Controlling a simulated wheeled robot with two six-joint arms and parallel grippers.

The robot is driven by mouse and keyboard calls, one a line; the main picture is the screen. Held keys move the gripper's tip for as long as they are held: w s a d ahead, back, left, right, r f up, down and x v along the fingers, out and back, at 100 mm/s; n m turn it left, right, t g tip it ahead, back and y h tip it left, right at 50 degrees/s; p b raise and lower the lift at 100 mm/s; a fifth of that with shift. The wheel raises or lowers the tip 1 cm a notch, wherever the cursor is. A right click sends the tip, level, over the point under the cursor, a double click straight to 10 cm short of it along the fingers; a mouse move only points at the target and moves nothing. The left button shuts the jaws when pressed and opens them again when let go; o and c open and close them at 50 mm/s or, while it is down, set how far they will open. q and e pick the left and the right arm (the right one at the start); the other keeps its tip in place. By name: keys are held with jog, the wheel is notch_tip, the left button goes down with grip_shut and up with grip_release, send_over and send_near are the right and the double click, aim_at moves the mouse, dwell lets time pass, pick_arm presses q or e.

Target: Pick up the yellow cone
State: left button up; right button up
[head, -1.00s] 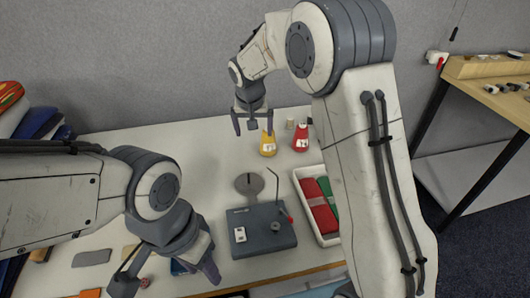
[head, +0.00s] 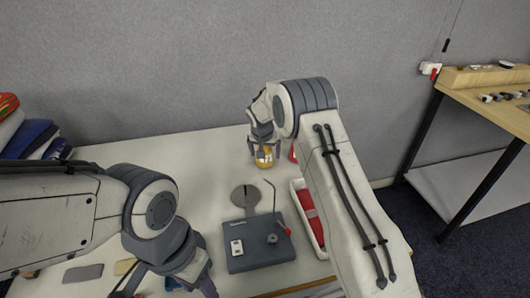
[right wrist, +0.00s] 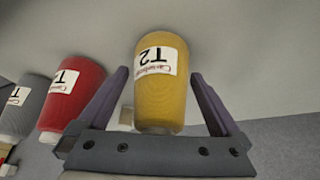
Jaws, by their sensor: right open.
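The yellow cone (head: 264,160) stands near the back of the table, with a white label; in the right wrist view the label on the yellow cone (right wrist: 161,95) reads T2. My right gripper (head: 266,152) is open around it. In the right wrist view one finger of my right gripper (right wrist: 160,75) is on each side of the cone, with a visible gap on both sides. The cone's upper part is partly hidden by the gripper in the head view. My left gripper (head: 166,286) is open and empty over the front left of the table, partly cut off below.
A red cone (right wrist: 75,95) stands beside the yellow one, mostly hidden in the head view. A grey cone (right wrist: 30,105) is beyond it. A dark grey box with a bent rod (head: 258,247) and a white tray (head: 297,203) lie nearer.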

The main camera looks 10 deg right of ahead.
jog(key=shift+w+f, duration=0.2)
jog(key=shift+f, duration=0.3)
jog(key=c, duration=1.5)
jog(key=shift+r, duration=0.1)
jog(key=shift+c, duration=0.2)
